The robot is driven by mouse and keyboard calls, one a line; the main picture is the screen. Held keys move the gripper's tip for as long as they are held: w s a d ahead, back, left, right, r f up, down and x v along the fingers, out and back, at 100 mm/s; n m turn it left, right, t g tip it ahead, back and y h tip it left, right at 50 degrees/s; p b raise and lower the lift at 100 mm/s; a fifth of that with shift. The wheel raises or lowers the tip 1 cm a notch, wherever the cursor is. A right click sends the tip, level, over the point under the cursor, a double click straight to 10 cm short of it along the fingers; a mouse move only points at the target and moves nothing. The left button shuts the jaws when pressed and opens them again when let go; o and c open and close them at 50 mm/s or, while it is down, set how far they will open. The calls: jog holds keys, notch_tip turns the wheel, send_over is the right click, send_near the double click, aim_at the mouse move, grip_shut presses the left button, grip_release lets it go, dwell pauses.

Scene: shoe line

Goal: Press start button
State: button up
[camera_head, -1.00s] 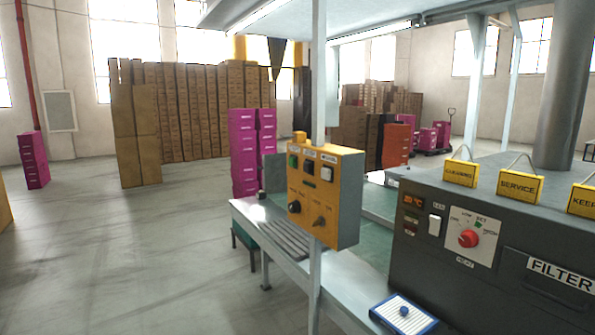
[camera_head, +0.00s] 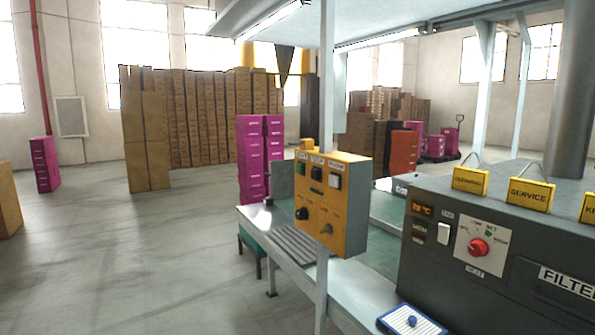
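A yellow control box (camera_head: 330,203) is fixed to a grey post in the middle of the view, above the conveyor line. The start button is the green one (camera_head: 301,167) at the upper left of its front face. Beside it are a dark button (camera_head: 317,173) and a white button (camera_head: 335,182), with dark knobs below. The small labels above them are hard to read. My gripper does not show in this view.
A dark machine (camera_head: 490,250) with a red knob (camera_head: 478,247) and yellow signs stands at right. A blue-edged tray (camera_head: 390,321) lies at its foot. The conveyor (camera_head: 262,218) runs behind the post. Open floor (camera_head: 130,270) lies at left.

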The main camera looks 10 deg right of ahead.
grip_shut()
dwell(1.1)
